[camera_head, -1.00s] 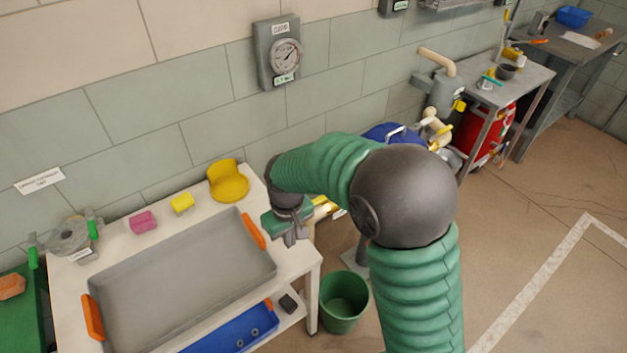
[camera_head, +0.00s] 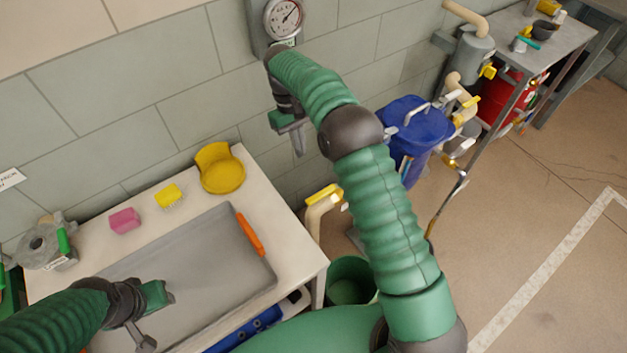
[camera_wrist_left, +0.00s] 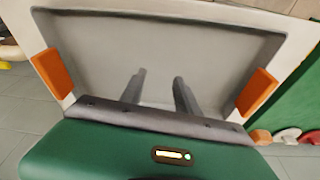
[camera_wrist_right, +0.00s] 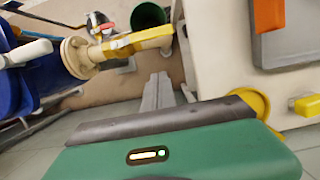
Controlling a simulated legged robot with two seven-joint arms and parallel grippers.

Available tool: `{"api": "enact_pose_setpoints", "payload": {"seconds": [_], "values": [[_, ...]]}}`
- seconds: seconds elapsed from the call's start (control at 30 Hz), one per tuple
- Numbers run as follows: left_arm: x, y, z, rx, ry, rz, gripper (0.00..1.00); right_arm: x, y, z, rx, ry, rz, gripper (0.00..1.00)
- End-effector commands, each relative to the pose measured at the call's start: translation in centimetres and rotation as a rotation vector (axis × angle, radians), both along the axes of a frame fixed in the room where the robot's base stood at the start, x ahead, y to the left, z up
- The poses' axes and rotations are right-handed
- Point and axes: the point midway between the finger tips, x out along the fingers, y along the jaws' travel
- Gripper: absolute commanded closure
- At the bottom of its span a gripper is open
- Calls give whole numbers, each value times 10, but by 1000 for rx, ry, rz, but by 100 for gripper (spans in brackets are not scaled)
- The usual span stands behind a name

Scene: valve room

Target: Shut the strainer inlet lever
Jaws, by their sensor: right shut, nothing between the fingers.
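A yellow lever (camera_head: 322,194) sits on a cream pipe that rises beside the table's right edge. It shows larger in the right wrist view (camera_wrist_right: 138,43), on a cream flange. More yellow handles (camera_head: 487,71) sit on the grey and cream pipework by the wall; no label reads clearly enough to tell which is the strainer inlet. My right gripper (camera_head: 300,150) is shut and empty, in the air above and left of the near yellow lever, apart from it. My left gripper (camera_wrist_left: 160,80) is open and empty above the grey tray (camera_head: 195,255).
The white table (camera_head: 285,215) carries the tray, a yellow dish (camera_head: 222,172), a yellow brush (camera_head: 169,195) and a pink block (camera_head: 125,220). A green bucket (camera_head: 350,280) and a blue lidded bin (camera_head: 412,130) stand right of it.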

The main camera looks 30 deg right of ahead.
Motion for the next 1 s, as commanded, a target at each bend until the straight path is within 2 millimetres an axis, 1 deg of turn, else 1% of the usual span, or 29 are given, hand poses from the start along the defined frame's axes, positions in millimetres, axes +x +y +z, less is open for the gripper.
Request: {"api": "enact_pose_setpoints", "payload": {"seconds": [0.17,0.27,0.57,0.63,0.8,0.9,1.0], "values": [[0,0,-4,0,0,0,62,-4,-1,-18,0,4,0,100],[0,0,-6,0,0,0,62,-9,-1,-36,1,3,0,100],[0,0,-10,0,0,0,62,-25,-3,-100,0,4,0,100],[0,0,-8,0,0,0,62,-36,-5,-96,0,1,-1,100],[0,0,-7,0,0,0,62,-57,-8,-96,-1,0,-1,100],[0,0,-7,0,0,0,62,-63,-9,-97,0,-1,0,100],[0,0,-7,0,0,0,62,-64,-9,-97,0,-1,0,100]]}}
